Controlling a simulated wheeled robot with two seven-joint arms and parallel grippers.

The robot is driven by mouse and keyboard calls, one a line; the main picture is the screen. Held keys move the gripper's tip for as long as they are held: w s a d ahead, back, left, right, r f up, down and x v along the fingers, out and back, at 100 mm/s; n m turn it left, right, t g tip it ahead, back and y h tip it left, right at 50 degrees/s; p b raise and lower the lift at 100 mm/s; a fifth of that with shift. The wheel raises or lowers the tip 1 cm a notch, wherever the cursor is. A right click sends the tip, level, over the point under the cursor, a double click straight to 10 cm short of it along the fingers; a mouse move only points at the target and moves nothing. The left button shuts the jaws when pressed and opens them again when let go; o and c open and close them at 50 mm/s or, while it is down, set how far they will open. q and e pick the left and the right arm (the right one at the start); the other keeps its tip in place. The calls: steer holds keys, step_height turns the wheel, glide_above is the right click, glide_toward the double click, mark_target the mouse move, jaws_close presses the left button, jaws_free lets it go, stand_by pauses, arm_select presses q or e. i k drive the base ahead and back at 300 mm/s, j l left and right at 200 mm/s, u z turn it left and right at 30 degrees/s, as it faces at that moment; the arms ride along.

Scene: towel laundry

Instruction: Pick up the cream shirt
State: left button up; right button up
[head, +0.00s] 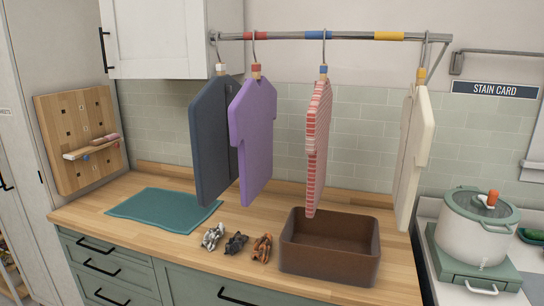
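The cream shirt (414,157) hangs at the right end of the metal rail (345,36), turned nearly edge-on. A yellow clip or block shows at the top of its hanger, and its lower end hangs just right of the brown bin. Neither of my grippers shows in the head view.
A dark blue shirt (210,142), a purple shirt (252,138) and a red-striped shirt (317,145) hang further left. Below are an open brown bin (330,267), a teal mat (160,208) and small figures (236,243). A white pot (482,228) stands on a burner at right.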

mark_target(417, 126)
steer(key=i+j+z, duration=0.1)
steer(key=z, duration=0.25)
steer(key=j+z, duration=0.6)
steer(key=z, duration=0.15)
steer(key=i+u, duration=0.1)
steer(key=u, duration=0.75)
steer(key=l+u, duration=0.45)
steer(key=k+l+u, duration=0.15)
steer(key=l+u, duration=0.3)
steer(key=k+l+u, duration=0.15)
steer(key=l+u, duration=0.3)
steer(key=k+l+u, duration=0.1)
steer(key=k+l, duration=0.25)
steer(key=l, duration=0.2)
steer(key=k+l, duration=0.35)
steer(key=l, duration=0.15)
steer(key=k+l+u, duration=0.15)
steer(key=k+l, duration=0.2)
steer(key=l, duration=0.15)
